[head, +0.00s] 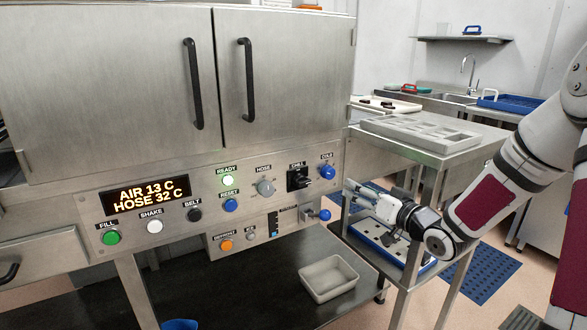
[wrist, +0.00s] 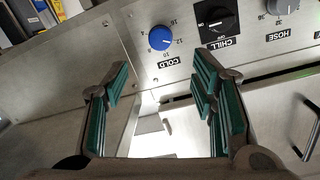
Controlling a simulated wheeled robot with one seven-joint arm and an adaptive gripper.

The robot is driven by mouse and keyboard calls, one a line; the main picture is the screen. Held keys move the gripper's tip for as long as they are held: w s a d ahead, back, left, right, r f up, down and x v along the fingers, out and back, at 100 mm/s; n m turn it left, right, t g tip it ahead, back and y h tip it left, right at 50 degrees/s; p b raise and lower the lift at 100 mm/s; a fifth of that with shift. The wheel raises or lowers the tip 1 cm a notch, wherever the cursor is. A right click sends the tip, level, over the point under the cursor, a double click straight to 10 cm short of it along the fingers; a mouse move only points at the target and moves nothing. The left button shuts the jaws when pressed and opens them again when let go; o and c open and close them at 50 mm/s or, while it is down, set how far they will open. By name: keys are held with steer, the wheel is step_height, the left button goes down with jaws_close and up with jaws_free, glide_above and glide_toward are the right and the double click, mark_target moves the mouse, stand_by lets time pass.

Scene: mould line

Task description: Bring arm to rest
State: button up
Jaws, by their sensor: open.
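My gripper (head: 352,192) is in front of the right end of the machine's control panel, with my arm reaching in from the right. In the wrist view my gripper (wrist: 161,80) is open and empty, its green-padded fingers wide apart. The blue COLD knob (head: 327,172) is just left of and above the fingers in the head view. In the wrist view the COLD knob (wrist: 160,38) shows upside down beyond the gap between the fingertips, with nothing gripping it. The black CHILL switch (head: 298,179) is beside it.
A blue-ended lever (head: 324,215) sticks out below the gripper. A side table (head: 446,155) bears a grey mould tray (head: 420,133) close to my arm. A pale bin (head: 328,278) stands on the lower shelf. The display (head: 146,195) reads AIR 13 C, HOSE 32 C. READY (head: 228,181) glows green-white.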

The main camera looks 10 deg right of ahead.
steer(key=s+a+r+g+h, duration=0.15)
steer(key=s+a+g, duration=0.3)
steer(key=s, duration=1.05)
steer(key=s+a+r+g+h, duration=0.15)
steer(key=s+a+g, duration=0.35)
steer(key=s, duration=1)
steer(key=s+a+r+g+h, duration=0.1)
steer(key=s+a+g+h, duration=0.35)
steer(key=s, duration=1.05)
step_height(320, 180, up, 20)
steer(key=d+t+y+p, duration=0.1)
steer(key=y+p, duration=0.1)
steer(key=p, duration=1.7)
steer(key=shift+w+d+n+t+y, duration=0.2)
steer(key=shift+w+n+t+y, duration=0.1)
steer(key=shift+y, duration=0.05)
